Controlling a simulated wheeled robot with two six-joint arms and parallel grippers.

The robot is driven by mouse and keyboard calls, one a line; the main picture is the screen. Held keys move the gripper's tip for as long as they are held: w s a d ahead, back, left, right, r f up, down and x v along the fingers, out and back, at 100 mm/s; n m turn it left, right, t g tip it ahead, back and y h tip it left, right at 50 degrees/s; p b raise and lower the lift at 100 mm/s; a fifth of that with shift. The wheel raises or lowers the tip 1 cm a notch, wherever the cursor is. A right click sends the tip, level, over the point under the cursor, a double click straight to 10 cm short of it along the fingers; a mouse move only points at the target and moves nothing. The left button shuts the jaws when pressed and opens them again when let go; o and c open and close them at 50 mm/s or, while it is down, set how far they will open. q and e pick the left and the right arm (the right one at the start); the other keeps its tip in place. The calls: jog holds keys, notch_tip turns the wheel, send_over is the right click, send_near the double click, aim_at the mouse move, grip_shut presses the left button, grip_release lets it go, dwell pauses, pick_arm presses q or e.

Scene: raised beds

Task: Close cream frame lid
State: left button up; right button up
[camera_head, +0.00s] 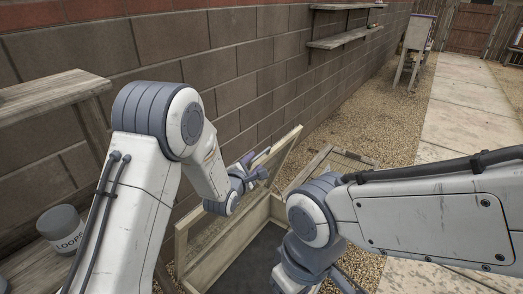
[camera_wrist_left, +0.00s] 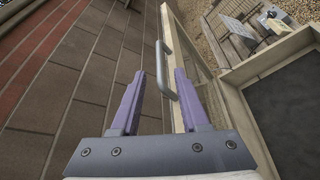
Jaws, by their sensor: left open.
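The cream frame lid (camera_head: 181,250) stands raised beside the wall, tilted up and open. Its wooden edge also shows in the left wrist view (camera_wrist_left: 176,30). The cream frame box (camera_head: 207,271) below it has a dark interior. A grey bar handle (camera_wrist_left: 163,66) is on the lid. My left gripper (camera_head: 258,165) is at the raised lid, open. In the left wrist view its purple fingers (camera_wrist_left: 158,80) are spread, with the handle appearing between them; contact is unclear. My right arm crosses the right side of the head view; its jaws are too hidden to read.
A brick wall (camera_head: 240,60) runs close behind the lid. A wooden bench (camera_head: 40,98) and a grey pot labelled LOOPS (camera_head: 62,228) stand at the left. A low slatted wooden thing (camera_head: 340,158) lies beyond the box. Gravel and a paved path (camera_head: 462,90) are open at the right.

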aim_at(261, 154)
pick_arm(q)
jog(key=p+x, duration=0.2)
jog(key=x, duration=0.4)
jog(key=shift+r, duration=0.15)
jog(key=shift+p+x, duration=0.5)
jog(key=shift+x, duration=0.35)
jog(key=shift+s, duration=0.1)
grip_shut()
jog(key=shift+f, duration=0.25)
